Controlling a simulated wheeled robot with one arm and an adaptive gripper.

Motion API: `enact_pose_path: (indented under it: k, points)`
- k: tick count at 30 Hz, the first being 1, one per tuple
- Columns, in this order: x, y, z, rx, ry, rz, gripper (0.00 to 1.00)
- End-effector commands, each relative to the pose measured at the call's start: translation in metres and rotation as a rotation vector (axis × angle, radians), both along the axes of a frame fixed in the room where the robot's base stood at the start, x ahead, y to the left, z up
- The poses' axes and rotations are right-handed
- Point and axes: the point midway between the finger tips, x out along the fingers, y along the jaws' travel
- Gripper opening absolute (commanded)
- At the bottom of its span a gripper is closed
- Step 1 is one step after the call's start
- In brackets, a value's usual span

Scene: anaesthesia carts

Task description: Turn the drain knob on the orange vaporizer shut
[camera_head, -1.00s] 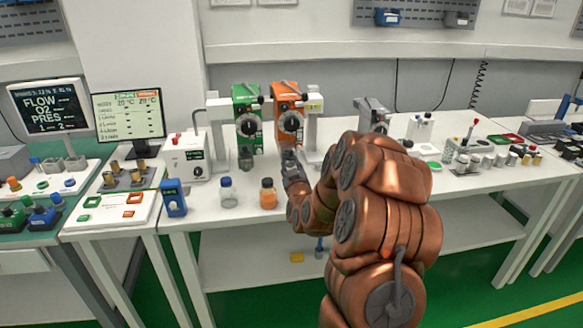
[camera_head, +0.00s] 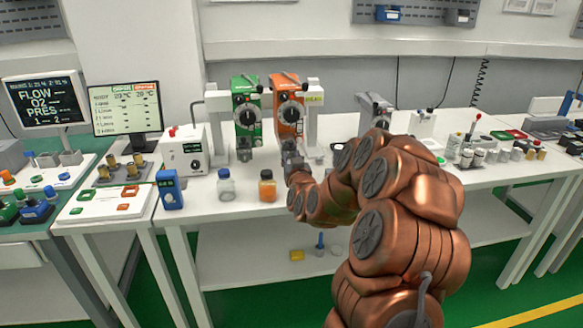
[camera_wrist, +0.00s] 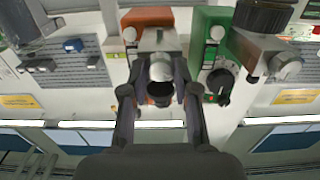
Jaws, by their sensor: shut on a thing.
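The orange vaporizer (camera_head: 286,98) stands at the back of the white bench, right of the green vaporizer (camera_head: 245,100). It has a black dial on its front. In the wrist view the orange vaporizer (camera_wrist: 148,18) is at the top centre and the green one (camera_wrist: 238,45) is to its right. My gripper (camera_wrist: 160,80) is shut on a rounded grey knob (camera_wrist: 160,67), with a finger on each side. The knob's mark and angle cannot be read. In the head view my gripper (camera_head: 291,152) is small, at the vaporizer's lower front, and hides the knob.
A clear bottle (camera_head: 226,186) and an orange-filled bottle (camera_head: 267,187) stand left of my gripper. A white box with a gauge (camera_head: 185,153) and a blue device (camera_head: 170,190) are farther left. Metal parts (camera_head: 490,155) crowd the bench's right side.

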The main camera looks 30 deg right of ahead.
Motion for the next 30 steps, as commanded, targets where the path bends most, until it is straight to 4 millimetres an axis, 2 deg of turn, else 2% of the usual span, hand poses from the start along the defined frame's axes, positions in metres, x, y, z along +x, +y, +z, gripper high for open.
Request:
enact_pose_path:
  k: [12,28,29,30]
  points:
    - [-0.0001,-0.0011,-0.0013,0.184,-0.081,0.008,0.0]
    - [-0.0002,-0.0008,0.0005,0.215,-0.091,0.01,0.0]
    - [-0.0002,-0.0007,0.0005,0.215,-0.091,0.01,0.3]
    - [-0.0002,-0.0008,0.0005,0.215,-0.091,0.01,0.34]
